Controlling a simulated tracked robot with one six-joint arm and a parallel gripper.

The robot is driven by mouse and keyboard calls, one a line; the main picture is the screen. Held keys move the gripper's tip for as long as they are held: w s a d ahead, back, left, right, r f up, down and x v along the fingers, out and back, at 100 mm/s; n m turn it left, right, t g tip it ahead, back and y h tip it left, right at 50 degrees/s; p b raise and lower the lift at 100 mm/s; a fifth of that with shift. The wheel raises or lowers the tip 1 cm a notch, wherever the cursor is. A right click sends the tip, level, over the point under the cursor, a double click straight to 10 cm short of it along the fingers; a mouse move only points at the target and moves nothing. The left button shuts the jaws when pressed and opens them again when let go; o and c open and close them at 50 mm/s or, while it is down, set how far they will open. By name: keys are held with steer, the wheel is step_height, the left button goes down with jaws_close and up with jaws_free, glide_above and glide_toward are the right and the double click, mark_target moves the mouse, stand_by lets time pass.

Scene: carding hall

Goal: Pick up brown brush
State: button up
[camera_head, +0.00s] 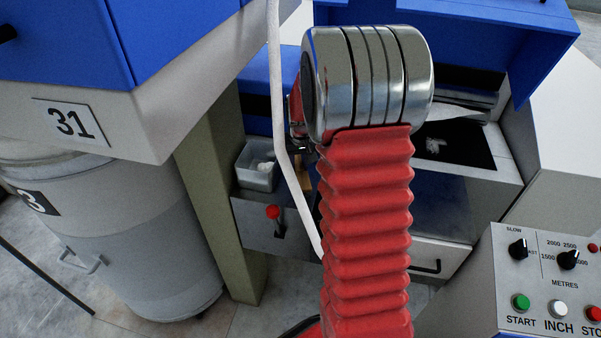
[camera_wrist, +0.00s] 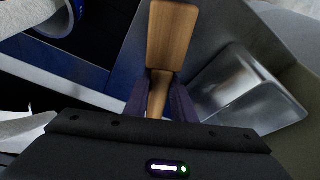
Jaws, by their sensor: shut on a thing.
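The brown brush (camera_wrist: 172,35) shows in the wrist view as a wooden piece with a broad block and a narrower handle. My gripper (camera_wrist: 160,88) has its dark purple fingers shut on the narrow handle, with the block extending beyond the fingertips. In the head view a small strip of brown wood (camera_head: 304,175) shows beside my red-sleeved arm. The arm hides most of the gripper and brush there.
A small grey bin (camera_head: 257,177) with white fluff stands left of my arm. A red-knobbed lever (camera_head: 274,213) and a pale vertical tube (camera_head: 280,120) are nearby. A control panel (camera_head: 545,285) stands at right, and a large grey can (camera_head: 120,235) at left.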

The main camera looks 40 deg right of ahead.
mark_target(298, 165)
steer(key=shift+r, duration=0.15)
jaws_close()
step_height(298, 165, up, 10)
steer(key=shift+f, duration=0.1)
stand_by(0.5)
steer(key=shift+o, duration=2.3)
jaws_free()
steer(key=c, duration=0.4)
steer(key=shift+a, duration=0.1)
